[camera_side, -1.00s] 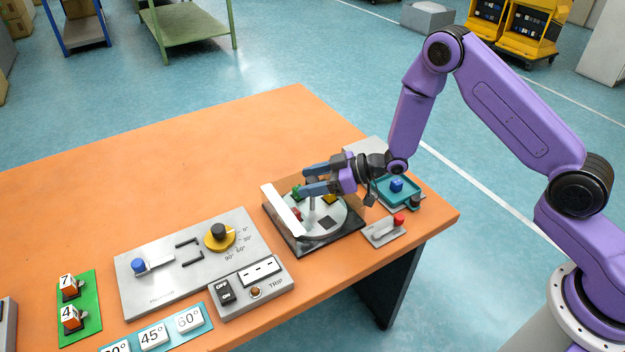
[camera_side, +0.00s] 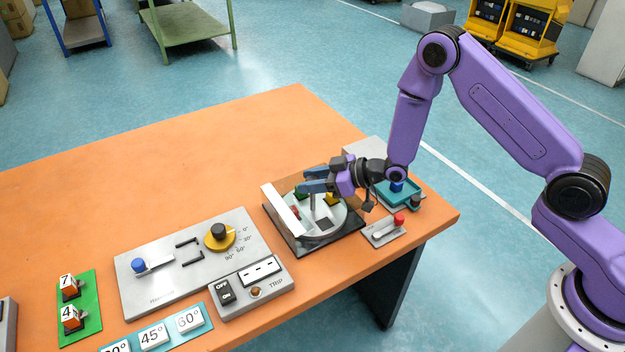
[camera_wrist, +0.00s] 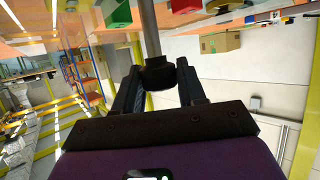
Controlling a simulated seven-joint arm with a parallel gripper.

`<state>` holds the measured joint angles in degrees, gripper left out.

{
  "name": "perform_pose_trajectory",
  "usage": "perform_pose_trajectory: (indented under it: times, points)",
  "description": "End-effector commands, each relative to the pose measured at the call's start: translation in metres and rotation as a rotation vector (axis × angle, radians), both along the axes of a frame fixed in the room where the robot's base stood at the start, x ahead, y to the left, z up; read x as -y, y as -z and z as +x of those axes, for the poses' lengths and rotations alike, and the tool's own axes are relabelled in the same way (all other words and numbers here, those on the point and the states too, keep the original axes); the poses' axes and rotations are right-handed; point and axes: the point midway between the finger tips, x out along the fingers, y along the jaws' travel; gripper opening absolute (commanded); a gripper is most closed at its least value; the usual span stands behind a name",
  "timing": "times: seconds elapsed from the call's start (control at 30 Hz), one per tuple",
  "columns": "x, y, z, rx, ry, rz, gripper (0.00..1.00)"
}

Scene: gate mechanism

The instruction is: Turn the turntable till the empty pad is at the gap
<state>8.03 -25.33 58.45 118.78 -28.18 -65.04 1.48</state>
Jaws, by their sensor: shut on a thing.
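The turntable (camera_side: 341,221) is a pale disc in a dark square base near the table's right end. A dark empty pad (camera_side: 324,223) lies on its front part. A red block (camera_side: 295,212), a green block (camera_side: 300,192) and a yellow block (camera_side: 332,198) sit around it. A white wall (camera_side: 281,209) runs along the left side; I cannot make out the gap. My gripper (camera_side: 308,181) is above the disc, shut on the turntable's knob. In the wrist view, my fingers (camera_wrist: 158,88) press both sides of this dark knob (camera_wrist: 158,72) on a grey post.
A teal tray (camera_side: 407,199) with a blue block (camera_side: 397,186) stands right of the turntable. A small plate with a red-knobbed lever (camera_side: 398,219) is in front of it. A grey panel with a yellow dial (camera_side: 219,238) lies to the left.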

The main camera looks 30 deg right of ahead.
Motion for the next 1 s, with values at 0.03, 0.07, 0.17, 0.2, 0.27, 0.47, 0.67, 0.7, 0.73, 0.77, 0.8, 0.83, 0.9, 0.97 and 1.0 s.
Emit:
perform_pose_trajectory:
  times: [0.03,0.07,0.17,0.2,0.27,0.47,0.67,0.7,0.73,0.77,0.8,0.83,0.9,0.97,1.0]
  points:
    - [0.000,-0.001,0.000,0.003,-0.001,0.000,0.00]
    - [0.000,-0.001,0.000,0.002,-0.002,0.000,0.00]
    - [0.000,-0.001,0.000,0.002,-0.002,0.000,0.00]
    - [0.000,-0.001,0.000,0.002,-0.002,0.000,0.44]
    - [0.000,-0.001,0.000,0.003,-0.003,0.000,0.61]
    - [0.000,0.000,0.000,0.001,-0.003,0.000,0.61]
    - [0.003,-0.002,-0.003,0.001,-0.002,-0.001,0.61]
    - [0.006,-0.003,-0.005,0.000,-0.001,-0.001,0.61]
    - [0.008,-0.004,-0.007,0.000,-0.001,-0.001,0.61]
    - [0.010,-0.005,-0.009,-0.001,-0.001,0.000,0.61]
    - [0.014,-0.008,-0.013,-0.001,0.000,-0.001,0.61]
    - [0.017,-0.010,-0.016,0.000,0.000,0.000,0.61]
    - [0.025,-0.014,-0.024,0.000,0.001,-0.001,0.61]
    - [0.033,-0.019,-0.032,0.000,0.001,-0.001,0.61]
    - [0.038,-0.022,-0.037,-0.001,0.000,0.000,0.61]
